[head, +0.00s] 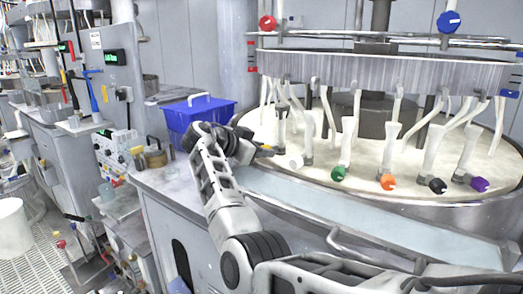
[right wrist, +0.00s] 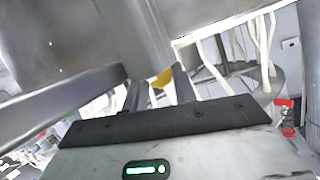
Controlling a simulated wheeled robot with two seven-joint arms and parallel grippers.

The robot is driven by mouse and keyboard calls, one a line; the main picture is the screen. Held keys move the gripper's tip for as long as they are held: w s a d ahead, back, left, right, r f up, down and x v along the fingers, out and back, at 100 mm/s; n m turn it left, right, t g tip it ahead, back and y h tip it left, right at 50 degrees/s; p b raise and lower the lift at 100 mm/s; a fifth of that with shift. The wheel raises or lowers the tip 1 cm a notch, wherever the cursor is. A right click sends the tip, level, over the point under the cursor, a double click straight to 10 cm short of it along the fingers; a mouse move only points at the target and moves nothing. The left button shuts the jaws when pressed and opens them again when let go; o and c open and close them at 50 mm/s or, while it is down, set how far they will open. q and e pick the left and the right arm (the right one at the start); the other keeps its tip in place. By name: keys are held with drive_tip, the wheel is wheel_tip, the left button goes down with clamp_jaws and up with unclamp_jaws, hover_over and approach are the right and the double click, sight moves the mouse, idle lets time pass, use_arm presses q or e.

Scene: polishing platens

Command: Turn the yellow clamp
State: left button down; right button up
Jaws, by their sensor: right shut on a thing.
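The yellow clamp (head: 267,148) is a small yellow piece at the left edge of the round polishing platen (head: 300,137). In the right wrist view the yellow clamp (right wrist: 162,78) shows between the two dark fingers. My right gripper (head: 258,151) reaches it from the left and is shut on it; the right gripper's fingers (right wrist: 158,88) hide part of the clamp. How far the clamp is turned cannot be told. My left gripper is not in view.
White, green (head: 339,173), orange (head: 387,182), black (head: 437,186) and purple (head: 479,184) clamps line the platen's near side. A blue bin (head: 190,117) stands on the counter behind my gripper. Hoses and a metal ring hang above the platen.

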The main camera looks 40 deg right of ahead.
drive_tip(key=shift+w+n+g+b, duration=0.2)
drive_tip(key=shift+n+g+b, duration=0.4)
drive_tip(key=shift+n+g, duration=0.9)
drive_tip(key=shift+r+n, duration=0.1)
drive_tip(key=shift+n, duration=0.2)
drive_tip(key=o, duration=0.7)
